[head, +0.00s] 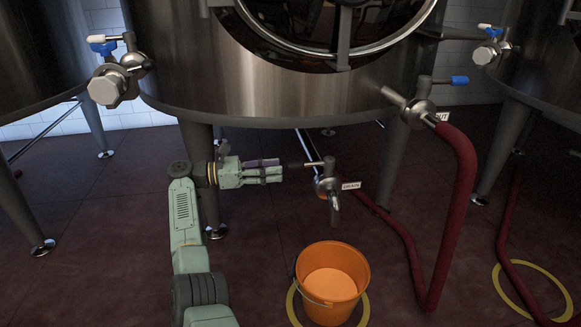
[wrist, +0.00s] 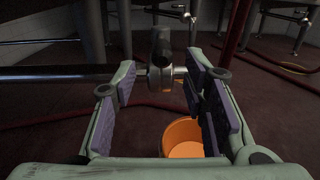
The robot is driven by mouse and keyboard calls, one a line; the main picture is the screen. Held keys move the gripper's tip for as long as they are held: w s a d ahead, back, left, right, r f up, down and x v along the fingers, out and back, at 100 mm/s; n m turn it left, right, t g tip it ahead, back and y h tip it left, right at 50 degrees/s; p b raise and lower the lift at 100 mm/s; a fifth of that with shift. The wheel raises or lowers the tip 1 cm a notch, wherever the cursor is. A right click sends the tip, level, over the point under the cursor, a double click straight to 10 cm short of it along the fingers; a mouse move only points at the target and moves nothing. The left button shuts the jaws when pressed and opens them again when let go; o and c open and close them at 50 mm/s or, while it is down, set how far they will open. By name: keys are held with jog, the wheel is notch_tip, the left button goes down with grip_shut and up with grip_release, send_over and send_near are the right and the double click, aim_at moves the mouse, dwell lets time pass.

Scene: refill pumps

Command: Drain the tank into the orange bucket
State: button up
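The tank (head: 290,100) is a large steel vessel on legs. Its drain valve (head: 327,185), beside a DRAIN tag (head: 351,185), hangs low with its spout pointing down. The valve's lever (head: 308,164) sticks out left toward my gripper. My gripper (head: 282,170) is open and empty, its fingers pointing at the lever. In the wrist view, the valve (wrist: 163,75) appears between the open fingers, with the dark lever end facing me; I cannot tell whether they touch. The orange bucket (head: 332,272) stands upright below the spout; it also shows in the wrist view (wrist: 183,138).
A yellow ring (head: 292,304) marks the floor around the bucket. An upper outlet valve (head: 418,113) with a blue lever feeds a red hose (head: 464,190) to the right. Neighbouring tanks (head: 40,70) stand on both sides. Tank legs (head: 200,165) stand close to my arm.

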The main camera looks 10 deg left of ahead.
jog(key=shift+v, duration=1.55)
